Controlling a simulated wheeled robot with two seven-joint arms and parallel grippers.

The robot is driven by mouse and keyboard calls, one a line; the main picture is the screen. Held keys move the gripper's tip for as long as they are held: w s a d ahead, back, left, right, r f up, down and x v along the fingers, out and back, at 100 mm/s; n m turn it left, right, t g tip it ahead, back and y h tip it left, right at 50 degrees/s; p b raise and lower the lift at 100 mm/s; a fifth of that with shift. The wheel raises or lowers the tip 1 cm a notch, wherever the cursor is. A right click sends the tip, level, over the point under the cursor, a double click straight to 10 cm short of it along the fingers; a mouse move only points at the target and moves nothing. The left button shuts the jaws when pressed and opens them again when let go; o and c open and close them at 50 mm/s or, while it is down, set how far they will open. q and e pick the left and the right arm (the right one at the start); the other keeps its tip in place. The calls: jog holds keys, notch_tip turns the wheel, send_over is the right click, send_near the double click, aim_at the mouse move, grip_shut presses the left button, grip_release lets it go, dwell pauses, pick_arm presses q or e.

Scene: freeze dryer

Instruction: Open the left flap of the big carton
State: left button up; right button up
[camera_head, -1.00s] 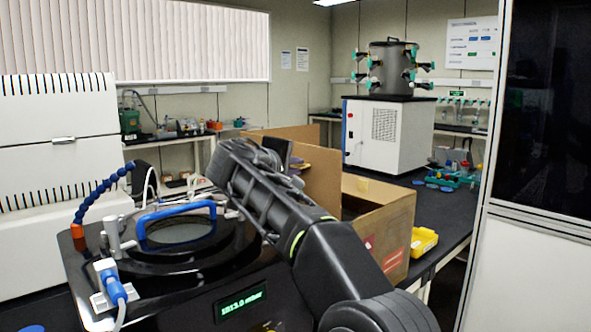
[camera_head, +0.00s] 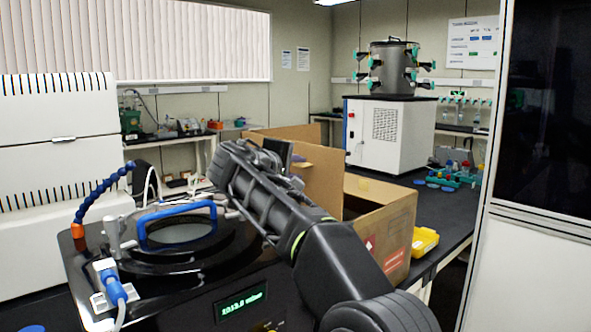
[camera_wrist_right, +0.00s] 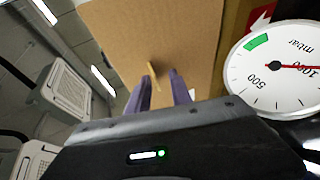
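The big carton (camera_head: 398,225) stands on the dark bench in the middle of the head view, its top open and dark inside. A tall brown cardboard panel (camera_head: 322,178), seemingly its left flap, stands up at its left side. My right gripper (camera_head: 297,166) is beside this panel, partly hidden by its own wrist. In the right wrist view, the two purple fingers (camera_wrist_right: 162,77) are apart, in front of a broad cardboard face (camera_wrist_right: 150,35). A thin tan strip (camera_wrist_right: 154,76) shows between the tips; I cannot tell if they touch it. My left gripper is not in view.
A black chamber with a blue handle (camera_head: 178,210) sits at the left front, close under my right arm. A round pressure gauge (camera_wrist_right: 280,68) is close at the right in the wrist view. A white machine (camera_head: 388,135) stands behind.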

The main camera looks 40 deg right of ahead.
jog(key=b+v, duration=0.1)
jog(key=v, duration=0.6)
jog(key=shift+s+a, duration=0.15)
jog(key=shift+a, duration=0.2)
jog(key=shift+f, duration=0.1)
